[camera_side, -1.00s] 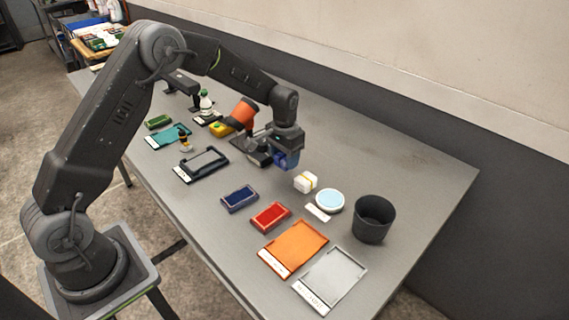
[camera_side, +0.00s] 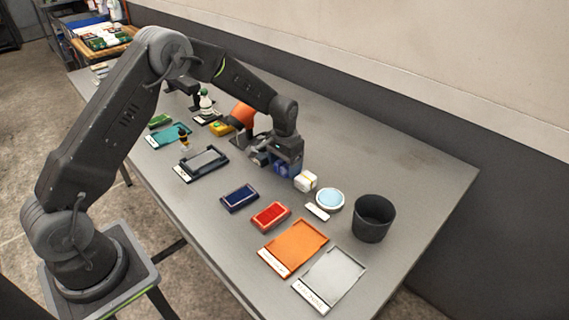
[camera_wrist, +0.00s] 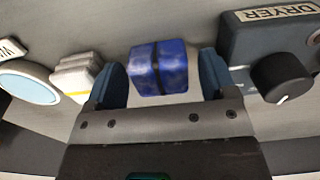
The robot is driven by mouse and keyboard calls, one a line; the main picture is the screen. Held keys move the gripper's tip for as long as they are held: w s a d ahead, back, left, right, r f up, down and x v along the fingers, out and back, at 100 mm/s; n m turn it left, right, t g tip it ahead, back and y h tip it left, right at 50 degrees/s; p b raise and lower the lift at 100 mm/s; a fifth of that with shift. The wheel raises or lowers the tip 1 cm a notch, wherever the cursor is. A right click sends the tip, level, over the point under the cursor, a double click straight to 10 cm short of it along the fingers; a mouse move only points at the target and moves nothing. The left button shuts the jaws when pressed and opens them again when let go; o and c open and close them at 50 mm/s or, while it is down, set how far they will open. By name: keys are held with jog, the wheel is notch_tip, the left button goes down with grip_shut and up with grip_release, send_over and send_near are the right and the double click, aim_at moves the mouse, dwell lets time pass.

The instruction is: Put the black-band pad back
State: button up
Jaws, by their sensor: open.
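The black-band pad (camera_wrist: 158,68) is a blue block with a dark band around its middle. It lies on the table between my gripper's two blue fingers, with a gap on either side in the wrist view. My gripper (camera_wrist: 162,78) is open and low over the table. In the side view, my gripper (camera_side: 284,168) is beside a white pad with a yellow band (camera_side: 305,181), and the blue pad is hard to tell from the fingers there. The white pad also shows left of the fingers in the wrist view (camera_wrist: 77,77).
A grey box labelled DRYER (camera_wrist: 265,40) with a black knob stands close right of my gripper.

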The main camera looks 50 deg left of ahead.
jog(key=shift+r, duration=0.1)
jog(key=s+d+r+t, duration=0.1)
jog(key=s+r, duration=0.2)
jog(key=r, duration=0.7)
jog(key=s+d+r, duration=0.1)
jog(key=s+r, duration=0.2)
jog(key=r, duration=0.7)
jog(key=s+d+r+t, duration=0.2)
jog(key=s, duration=1)
jog(key=s+d+r+t, duration=0.2)
jog(key=s, duration=1)
jog(key=shift+s+r+t, duration=0.3)
jog(key=shift+r, duration=0.1)
